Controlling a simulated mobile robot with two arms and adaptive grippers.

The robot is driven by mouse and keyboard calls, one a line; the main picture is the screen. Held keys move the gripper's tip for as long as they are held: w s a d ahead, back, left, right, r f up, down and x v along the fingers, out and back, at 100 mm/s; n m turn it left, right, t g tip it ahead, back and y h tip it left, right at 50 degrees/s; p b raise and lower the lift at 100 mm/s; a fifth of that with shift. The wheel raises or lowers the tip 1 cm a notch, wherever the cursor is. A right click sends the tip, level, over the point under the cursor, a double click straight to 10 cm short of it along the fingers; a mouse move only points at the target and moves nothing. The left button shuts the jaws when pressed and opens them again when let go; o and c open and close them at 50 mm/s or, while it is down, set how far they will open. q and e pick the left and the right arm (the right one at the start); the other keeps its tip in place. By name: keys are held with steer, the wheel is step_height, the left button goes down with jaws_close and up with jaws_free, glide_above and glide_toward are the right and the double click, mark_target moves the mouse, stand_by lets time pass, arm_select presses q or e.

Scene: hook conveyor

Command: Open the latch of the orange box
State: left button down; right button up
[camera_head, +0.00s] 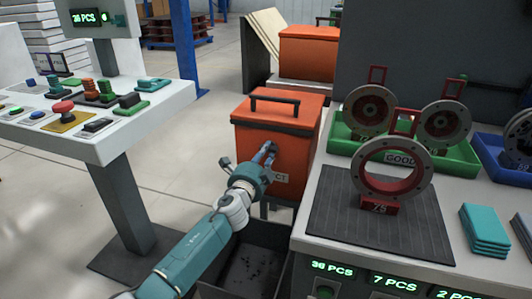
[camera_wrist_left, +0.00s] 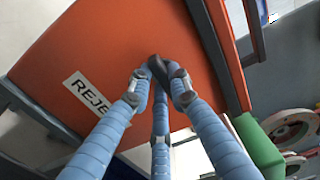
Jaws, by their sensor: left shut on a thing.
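The orange box (camera_head: 285,118) stands left of the work table in the head view, with its lid down and a dark handle (camera_head: 276,101) on top. A white label, partly covered by my gripper, is on its front. My left gripper (camera_head: 268,150) reaches the box front just below the lid. In the left wrist view, its blue fingers (camera_wrist_left: 159,72) close together on a small dark latch (camera_wrist_left: 158,63) against the orange face (camera_wrist_left: 110,45). The fingers cover most of the latch, so its exact position is hidden. My right gripper is not in view.
The table with a grey mat (camera_head: 335,215) and a ring part (camera_head: 421,165) is to the right. A button console (camera_head: 75,140) stands left. Another orange box (camera_head: 307,58) is behind.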

arm_select(q)
steer(key=shift+f, duration=0.1)
stand_by(0.3)
steer(key=c, duration=1.6)
jaws_free()
steer(key=shift+s, duration=0.1)
steer(key=v, duration=1.2)
